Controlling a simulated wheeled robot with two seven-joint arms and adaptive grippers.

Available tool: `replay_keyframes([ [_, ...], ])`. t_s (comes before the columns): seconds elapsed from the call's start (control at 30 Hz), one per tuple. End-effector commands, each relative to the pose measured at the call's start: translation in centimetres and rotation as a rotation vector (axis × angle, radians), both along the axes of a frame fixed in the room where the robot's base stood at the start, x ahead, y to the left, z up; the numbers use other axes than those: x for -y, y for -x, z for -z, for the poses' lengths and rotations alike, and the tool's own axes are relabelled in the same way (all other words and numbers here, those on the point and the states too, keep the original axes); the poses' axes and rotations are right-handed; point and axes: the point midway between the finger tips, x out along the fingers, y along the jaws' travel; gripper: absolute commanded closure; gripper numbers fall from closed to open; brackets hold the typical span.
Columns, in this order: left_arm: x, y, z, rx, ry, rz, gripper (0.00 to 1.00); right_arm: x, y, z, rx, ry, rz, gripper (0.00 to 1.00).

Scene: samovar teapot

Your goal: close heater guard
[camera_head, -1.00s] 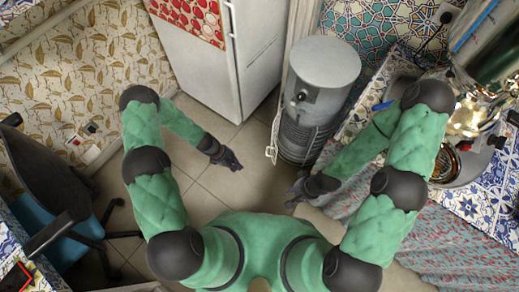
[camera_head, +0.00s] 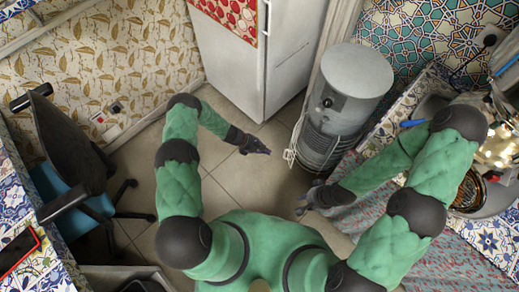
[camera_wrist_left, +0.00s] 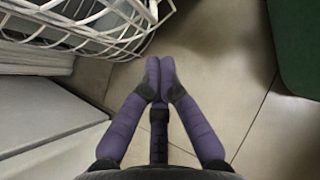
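The heater (camera_head: 350,85) is a grey upright cylinder at upper right of centre in the head view, with horizontal bars around its lower part. A white wire guard (camera_head: 291,154) sticks out at its left side, seen nearly edge-on. In the left wrist view a curved white wire cage (camera_wrist_left: 85,20), seemingly this guard, fills the upper left. My left gripper (camera_head: 263,149) is left of the guard with a gap; its fingertips (camera_wrist_left: 160,62) look together and empty in the wrist view. My right gripper (camera_head: 303,199) is below the heater, apart from the guard; its fingers are too small to judge.
A white fridge (camera_head: 225,60) stands left of the heater. A dark office chair (camera_head: 70,150) is at the left. A tiled counter (camera_head: 430,90) with a shiny samovar (camera_head: 498,145) is at the right. Bare floor tiles (camera_head: 235,180) lie around my left gripper.

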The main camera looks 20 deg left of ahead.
Motion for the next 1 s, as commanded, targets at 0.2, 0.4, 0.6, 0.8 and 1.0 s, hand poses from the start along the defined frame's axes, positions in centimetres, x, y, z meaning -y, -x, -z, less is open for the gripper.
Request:
replay_keyframes([
  [0.2,3.2,-0.6,1.4,0.002,-0.001,0.005,1.0,0.0,0.0,1.5,0.0,0.0,0.0,0.69],
  [0.4,4.8,-0.9,1.3,0.0,-0.001,0.001,1.0,0.0,0.0,2.0,0.0,0.0,0.0,0.69],
  [0.6,5.2,-0.9,1.2,0.001,-0.001,0.001,1.0,0.0,0.0,2.1,0.0,0.0,0.0,0.69],
  [0.8,5.2,-0.9,1.2,0.001,-0.001,0.001,1.0,0.0,0.0,2.0,0.0,0.0,0.0,0.69],
  [1.0,5.4,-0.8,1.1,-0.001,-0.001,-0.009,1.0,0.0,0.0,1.6,0.0,0.0,0.0,0.69],
])
